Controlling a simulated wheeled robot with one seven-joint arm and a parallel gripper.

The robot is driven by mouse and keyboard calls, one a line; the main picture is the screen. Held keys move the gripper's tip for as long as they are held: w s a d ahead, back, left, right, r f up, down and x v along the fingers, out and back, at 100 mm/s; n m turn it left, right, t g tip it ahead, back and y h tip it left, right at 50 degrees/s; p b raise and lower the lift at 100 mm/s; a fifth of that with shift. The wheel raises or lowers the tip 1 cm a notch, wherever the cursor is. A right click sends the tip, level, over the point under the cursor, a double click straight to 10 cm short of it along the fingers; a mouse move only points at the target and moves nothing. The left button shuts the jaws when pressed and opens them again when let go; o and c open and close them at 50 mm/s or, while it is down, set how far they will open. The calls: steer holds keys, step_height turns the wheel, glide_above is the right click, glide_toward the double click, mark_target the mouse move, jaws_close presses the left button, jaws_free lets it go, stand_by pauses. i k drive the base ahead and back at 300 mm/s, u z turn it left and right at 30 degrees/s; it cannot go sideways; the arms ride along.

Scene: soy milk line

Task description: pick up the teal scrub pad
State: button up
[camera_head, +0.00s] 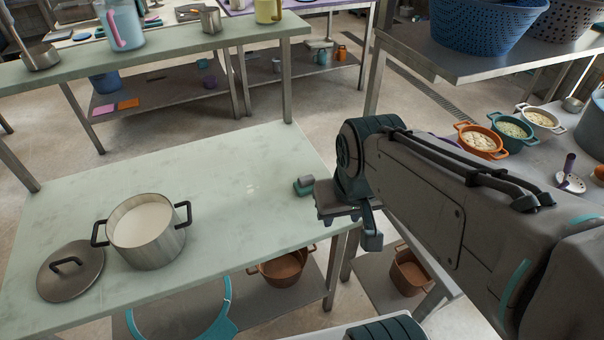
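The teal scrub pad (302,190) is a small teal block at the right edge of the pale green table (230,205). A greyish part shows on its top; I cannot tell whether it belongs to the pad.
A steel pot of white liquid (146,232) and a lid (70,271) are on the table's left. Its middle is clear. Brown pots (283,268) stand below. At right, a counter holds orange (480,140) and teal pots (512,132) under a shelf with a blue basket (485,25).

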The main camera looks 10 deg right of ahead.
mark_target(305, 185)
steer(key=u, duration=0.75)
steer(key=i, duration=0.3)
steer(key=z, duration=0.85)
steer(key=k, duration=0.5)
steer(key=z, duration=1.45)
steer(key=k, duration=0.6)
steer(key=u, duration=0.8)
steer(key=i, duration=1)
